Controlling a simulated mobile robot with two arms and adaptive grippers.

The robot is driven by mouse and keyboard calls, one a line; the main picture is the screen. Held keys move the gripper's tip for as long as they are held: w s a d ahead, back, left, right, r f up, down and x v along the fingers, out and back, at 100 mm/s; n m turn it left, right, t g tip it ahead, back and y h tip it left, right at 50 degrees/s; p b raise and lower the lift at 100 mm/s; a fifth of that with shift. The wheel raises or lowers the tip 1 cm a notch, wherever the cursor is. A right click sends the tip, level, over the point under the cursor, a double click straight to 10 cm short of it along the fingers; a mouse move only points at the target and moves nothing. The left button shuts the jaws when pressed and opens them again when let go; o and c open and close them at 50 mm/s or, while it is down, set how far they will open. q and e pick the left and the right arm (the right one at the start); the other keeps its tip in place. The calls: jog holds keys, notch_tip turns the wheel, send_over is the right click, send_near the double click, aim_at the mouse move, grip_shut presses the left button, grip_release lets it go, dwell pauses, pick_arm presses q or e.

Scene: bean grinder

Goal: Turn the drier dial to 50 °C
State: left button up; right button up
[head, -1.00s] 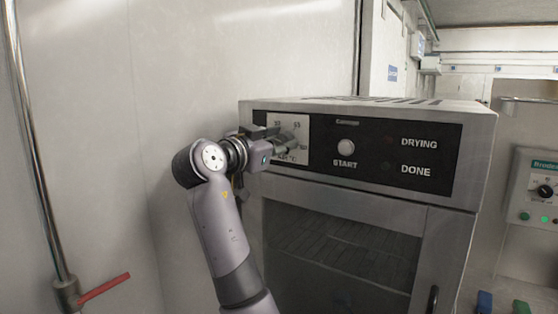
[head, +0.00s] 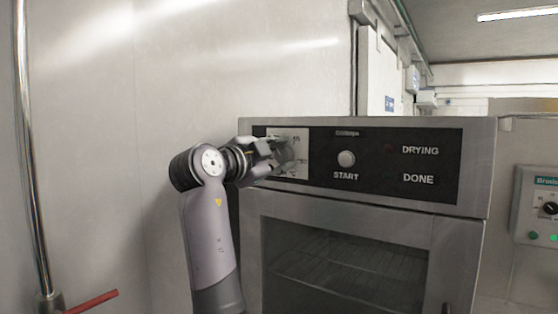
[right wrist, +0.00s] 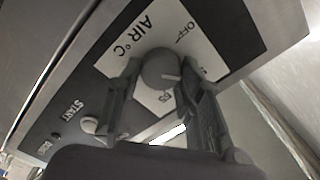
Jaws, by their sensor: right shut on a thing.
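The drier (head: 345,205) is a grey metal oven with a black control panel. Its dial (head: 286,153) is a grey knob on a white scale plate at the panel's left end, largely covered by my right gripper in the head view. In the right wrist view the round dial (right wrist: 160,68) sits between the two fingers of my right gripper (right wrist: 160,90), which is shut on it. A pale mark on the dial points right in that view, between OFF and a number that looks like 65. A finger partly covers the scale there. My left gripper is not in view.
The START button (head: 346,158) lies right of the dial, beside the DRYING and DONE labels. The drier's glass door (head: 335,265) is closed below. A plain wall is at the left, with a pipe (head: 35,160) and red handle (head: 92,302). Another control box (head: 540,205) is at the right.

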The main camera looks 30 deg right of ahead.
dwell(0.5)
jog(key=o, duration=1.2)
jog(key=shift+c, duration=0.2)
jog(key=v, duration=1.2)
